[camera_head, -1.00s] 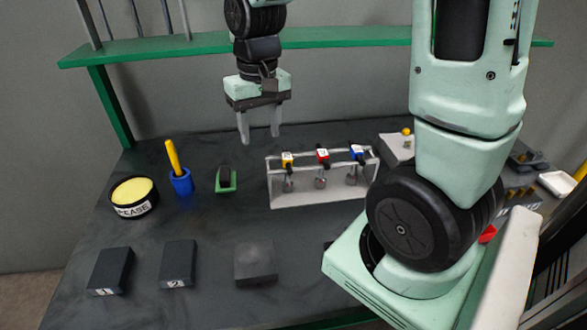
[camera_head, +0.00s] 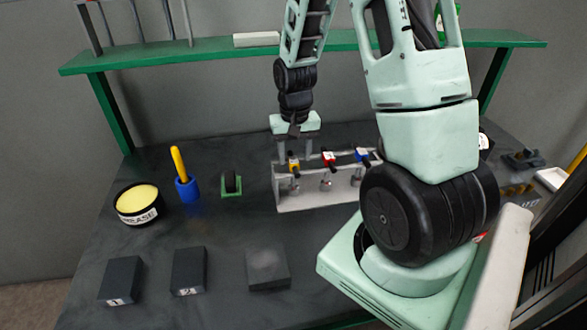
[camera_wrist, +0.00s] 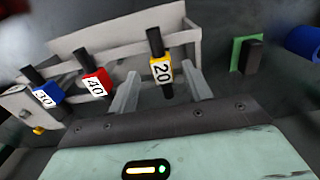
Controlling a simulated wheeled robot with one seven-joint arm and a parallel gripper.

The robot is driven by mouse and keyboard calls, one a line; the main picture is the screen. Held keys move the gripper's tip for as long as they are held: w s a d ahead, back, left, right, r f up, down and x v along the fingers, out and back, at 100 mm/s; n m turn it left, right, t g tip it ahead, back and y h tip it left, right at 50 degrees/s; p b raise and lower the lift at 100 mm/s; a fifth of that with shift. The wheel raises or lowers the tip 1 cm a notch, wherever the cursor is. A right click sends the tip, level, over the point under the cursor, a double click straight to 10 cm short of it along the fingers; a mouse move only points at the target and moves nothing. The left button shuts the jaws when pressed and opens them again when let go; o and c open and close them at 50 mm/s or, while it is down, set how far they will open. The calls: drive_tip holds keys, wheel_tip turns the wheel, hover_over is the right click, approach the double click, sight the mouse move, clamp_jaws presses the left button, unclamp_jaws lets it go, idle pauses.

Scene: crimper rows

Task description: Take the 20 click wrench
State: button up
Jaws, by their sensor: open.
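The 20 click wrench has a yellow block marked 20 and a black end. It hangs in the white rack (camera_head: 310,202), leftmost in the head view (camera_head: 293,166). In the wrist view the 20 wrench (camera_wrist: 161,70) sits between the two fingers of my gripper (camera_wrist: 165,88). In the head view my gripper (camera_head: 294,150) is just above and behind the rack's left end. The fingers are open, one on each side of the wrench; I cannot tell if either touches it. The wrench's lower part is partly hidden in the wrist view.
The red 40 wrench (camera_wrist: 95,83) and blue 30 wrench (camera_wrist: 44,92) hang beside it in the rack. A green block holder (camera_head: 231,187), a blue cup with a yellow handle (camera_head: 187,189) and a grease tin (camera_head: 138,203) stand left. A green shelf (camera_head: 180,52) crosses above.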

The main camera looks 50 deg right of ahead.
drive_tip(key=shift+w+f+p, duration=0.15)
drive_tip(key=shift+f+p, duration=0.6)
drive_tip(key=shift+f, duration=2.1)
clamp_jaws()
